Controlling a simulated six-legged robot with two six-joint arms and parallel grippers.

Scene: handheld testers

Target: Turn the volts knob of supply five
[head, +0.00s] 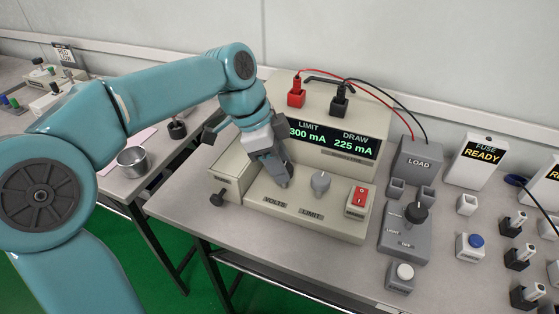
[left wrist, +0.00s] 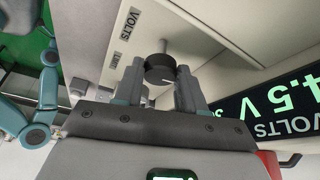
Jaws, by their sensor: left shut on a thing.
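The beige supply (head: 330,217) stands on the grey bench. Its display (head: 335,138) shows LIMIT 300 mA and DRAW 225 mA; my arm hides the display's left part. In the left wrist view, part of the display (left wrist: 275,105) reads about 4.5 V. My left gripper (head: 283,183) reaches down onto the panel behind the VOLTS label (head: 275,198), covering the volts knob. The right gripper is not in view.
Right of my gripper are the grey limit knob (head: 320,182) and a red rocker switch (head: 358,199). Red and black leads run from the supply's top to the LOAD box (head: 418,158). A metal cup (head: 132,163) stands on the left bench.

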